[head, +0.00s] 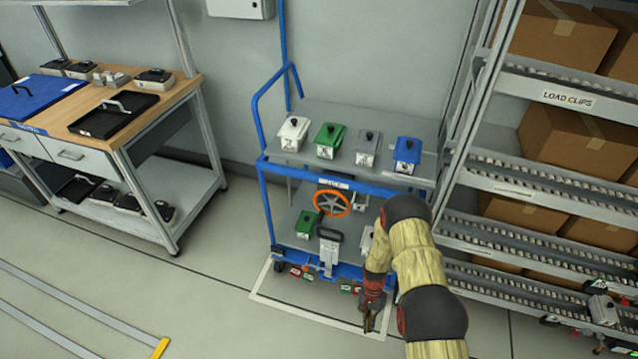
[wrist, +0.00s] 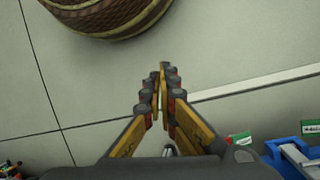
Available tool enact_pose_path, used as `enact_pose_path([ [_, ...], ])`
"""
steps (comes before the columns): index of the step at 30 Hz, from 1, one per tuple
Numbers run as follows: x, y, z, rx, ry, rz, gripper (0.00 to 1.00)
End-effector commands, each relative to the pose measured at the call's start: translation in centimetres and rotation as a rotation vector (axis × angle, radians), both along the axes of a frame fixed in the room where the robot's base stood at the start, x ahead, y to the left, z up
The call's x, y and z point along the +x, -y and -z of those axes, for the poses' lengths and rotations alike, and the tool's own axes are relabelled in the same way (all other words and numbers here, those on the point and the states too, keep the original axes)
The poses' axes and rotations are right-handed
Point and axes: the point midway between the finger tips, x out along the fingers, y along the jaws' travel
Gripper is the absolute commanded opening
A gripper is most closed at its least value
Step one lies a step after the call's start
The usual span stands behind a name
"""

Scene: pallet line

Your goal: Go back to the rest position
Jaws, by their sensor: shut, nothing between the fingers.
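My gripper (head: 371,322) hangs low at the front right of the blue cart (head: 262,130), near the white floor outline (head: 300,312). In the wrist view my gripper (wrist: 162,72) is shut, with its fingertips together and nothing between them. Grey floor shows beyond the fingertips. My arm reaches down from the lower right of the head view and covers part of the cart's right side.
The cart carries white, green, grey and blue boxes and an orange handwheel (head: 331,203). A shelf rack (head: 560,170) with cardboard boxes stands close on the right. A wooden workbench (head: 75,118) stands on the left. The floor (head: 190,290) at front left is mostly clear.

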Motion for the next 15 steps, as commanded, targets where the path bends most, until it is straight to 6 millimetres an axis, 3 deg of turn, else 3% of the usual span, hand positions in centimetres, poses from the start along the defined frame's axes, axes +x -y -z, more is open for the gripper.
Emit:
enact_pose_path([
  [1, 0.6, 0.0, -2.8, 0.012, 0.002, -0.032, 0.0],
  [3, 0.9, 0.0, -6.3, 0.032, 0.0, -0.081, 0.0],
  [15, 0.9, 0.0, -25.5, 0.116, 0.043, -0.308, 0.0],
])
